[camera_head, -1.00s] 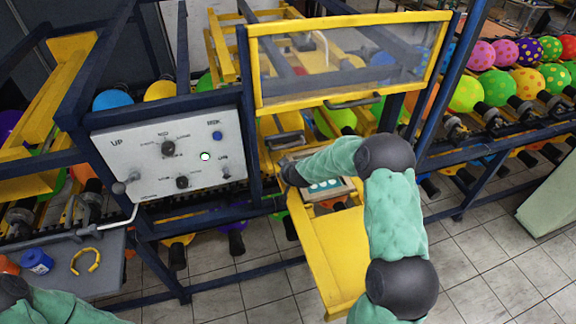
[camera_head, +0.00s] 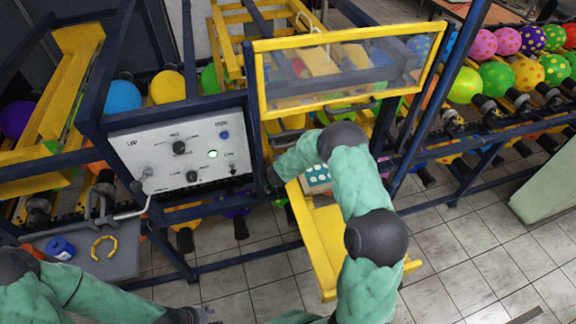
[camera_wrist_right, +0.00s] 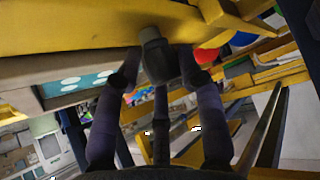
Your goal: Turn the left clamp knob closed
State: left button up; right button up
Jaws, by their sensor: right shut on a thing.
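My right gripper (camera_head: 275,178) is at the left side of the yellow printing frame (camera_head: 328,245), beside the teal plate with white ovals (camera_head: 318,178). In the right wrist view, its dark fingers (camera_wrist_right: 160,80) close around a dark clamp knob (camera_wrist_right: 160,62) with a grey stem, under a yellow beam (camera_wrist_right: 80,40). The plate (camera_wrist_right: 75,86) is left of the knob there. In the head view the knob is hidden by the gripper. My left gripper (camera_head: 203,314) is low at the bottom edge, away from the frame; its fingers are too small to read.
A white control panel (camera_head: 182,152) with knobs stands left of the right gripper. A grey shelf (camera_head: 115,262) holds a blue tape roll (camera_head: 61,248) and a yellow ring (camera_head: 104,247). A yellow-framed clear guard (camera_head: 345,70) is above. Balloons line the racks behind.

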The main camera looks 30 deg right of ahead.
jog(key=shift+w+r, duration=0.25)
jog(key=shift+r, duration=0.1)
jog(key=o, duration=1)
jog(key=shift+s+a, duration=0.1)
jog(key=shift+a, duration=0.05)
jog(key=shift+f, duration=0.1)
jog(key=shift+s, duration=0.1)
jog(key=v, duration=1.2)
jog(key=shift+a, duration=0.15)
